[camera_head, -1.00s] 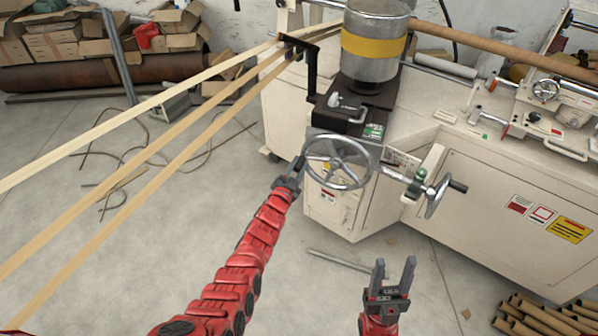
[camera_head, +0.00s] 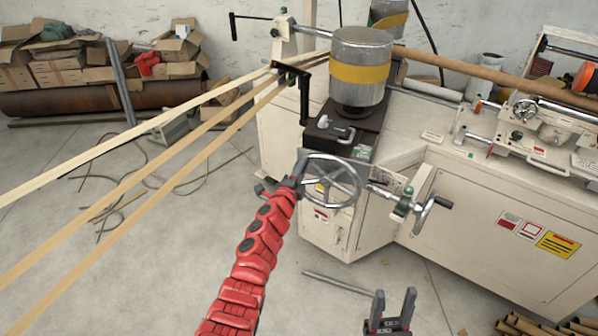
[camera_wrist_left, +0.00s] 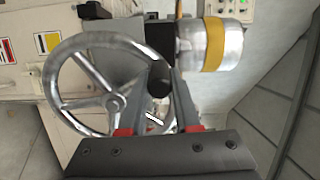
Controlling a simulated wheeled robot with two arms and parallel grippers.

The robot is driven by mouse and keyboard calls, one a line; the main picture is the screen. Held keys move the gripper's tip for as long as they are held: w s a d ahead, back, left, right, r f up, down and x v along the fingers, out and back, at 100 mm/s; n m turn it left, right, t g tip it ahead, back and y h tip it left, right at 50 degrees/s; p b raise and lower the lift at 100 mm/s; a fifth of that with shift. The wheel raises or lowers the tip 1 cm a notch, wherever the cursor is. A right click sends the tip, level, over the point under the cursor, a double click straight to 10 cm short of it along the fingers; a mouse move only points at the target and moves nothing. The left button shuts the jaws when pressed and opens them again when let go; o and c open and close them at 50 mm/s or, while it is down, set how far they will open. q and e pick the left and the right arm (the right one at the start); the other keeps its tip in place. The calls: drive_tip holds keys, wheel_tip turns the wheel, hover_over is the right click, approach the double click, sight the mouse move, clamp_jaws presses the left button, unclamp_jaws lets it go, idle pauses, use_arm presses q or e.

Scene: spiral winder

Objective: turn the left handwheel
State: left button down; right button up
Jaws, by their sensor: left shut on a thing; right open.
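The left handwheel (camera_head: 333,182) is a silver spoked wheel on the front of the cream machine. It also shows at left in the left wrist view (camera_wrist_left: 113,102). My left gripper (camera_head: 300,168) is at the wheel's upper left rim. In the left wrist view the gripper (camera_wrist_left: 158,100) is shut on the wheel's dark handle knob (camera_wrist_left: 158,80), whose rounded end shows between the fingers. The fingers hide its lower part. My right gripper (camera_head: 394,296) is open and empty, low in the head view, apart from the machine.
A metal cylinder with a yellow band (camera_head: 360,75) stands above and behind. Wooden-coloured strips (camera_head: 150,190) cross at left. A metal bar (camera_head: 338,283) lies on the floor.

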use_arm(q)
drive_tip(key=shift+s+d+r+m, duration=0.25)
drive_tip(key=shift+d+r+m, duration=0.15)
drive_tip(key=shift+d+m, duration=0.3)
drive_tip(key=shift+s+d+r+m, duration=0.2)
drive_tip(key=shift+d+r+m, duration=0.2)
drive_tip(key=shift+m, duration=0.5)
drive_tip(key=shift+d, duration=0.1)
drive_tip(key=c, duration=0.6)
unclamp_jaws()
drive_tip(key=shift+f, duration=0.1)
